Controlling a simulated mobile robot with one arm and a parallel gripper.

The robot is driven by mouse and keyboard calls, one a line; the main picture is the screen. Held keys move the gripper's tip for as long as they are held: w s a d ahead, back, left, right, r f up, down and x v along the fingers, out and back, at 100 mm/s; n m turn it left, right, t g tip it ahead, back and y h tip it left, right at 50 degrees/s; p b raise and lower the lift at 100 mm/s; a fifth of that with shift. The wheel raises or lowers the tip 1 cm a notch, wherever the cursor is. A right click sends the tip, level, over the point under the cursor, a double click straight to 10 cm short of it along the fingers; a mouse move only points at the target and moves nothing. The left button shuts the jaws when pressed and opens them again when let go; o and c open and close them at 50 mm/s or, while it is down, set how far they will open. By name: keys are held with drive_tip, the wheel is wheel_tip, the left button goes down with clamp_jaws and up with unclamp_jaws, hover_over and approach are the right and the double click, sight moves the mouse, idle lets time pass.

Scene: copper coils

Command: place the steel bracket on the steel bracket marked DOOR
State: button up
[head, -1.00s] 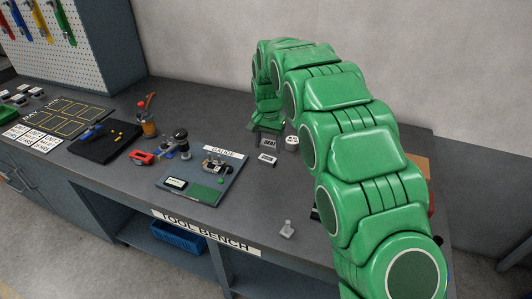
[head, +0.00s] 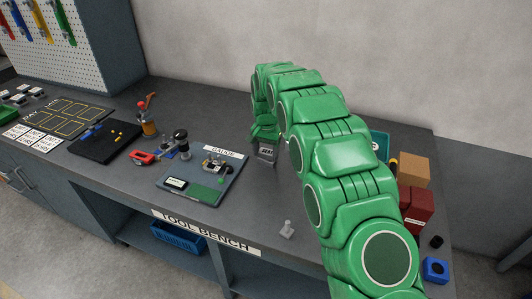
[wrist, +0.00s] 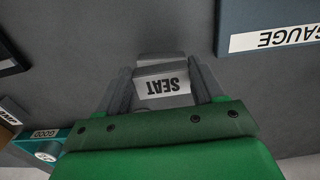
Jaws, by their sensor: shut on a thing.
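My gripper (wrist: 163,88) is shut on a grey steel bracket (wrist: 160,98), whose white label reads SEAT upside down in the wrist view. In the head view the bracket (head: 266,153) is low at the bench top, to the right of the gauge board, under my green wrist. A grey metal piece (wrist: 162,58) shows just beyond the label in the wrist view. I cannot tell whether it is part of the held bracket or another one. No label reading DOOR is legible, and I cannot tell whether the held bracket touches anything beneath it.
The gauge board (head: 207,178) lies left of my gripper. A teal bin (head: 381,146), brown box (head: 414,169), red box (head: 416,206) and blue block (head: 435,268) stand right, beyond my arm. Bare bench lies in front.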

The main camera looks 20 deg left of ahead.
sight(266, 154)
drive_tip(key=shift+f, duration=0.3)
drive_tip(key=shift+f, duration=0.1)
drive_tip(key=o, duration=1)
drive_tip(key=shift+o, duration=0.2)
wheel_tip(266, 154, up, 12)
drive_tip(key=shift+d, duration=0.1)
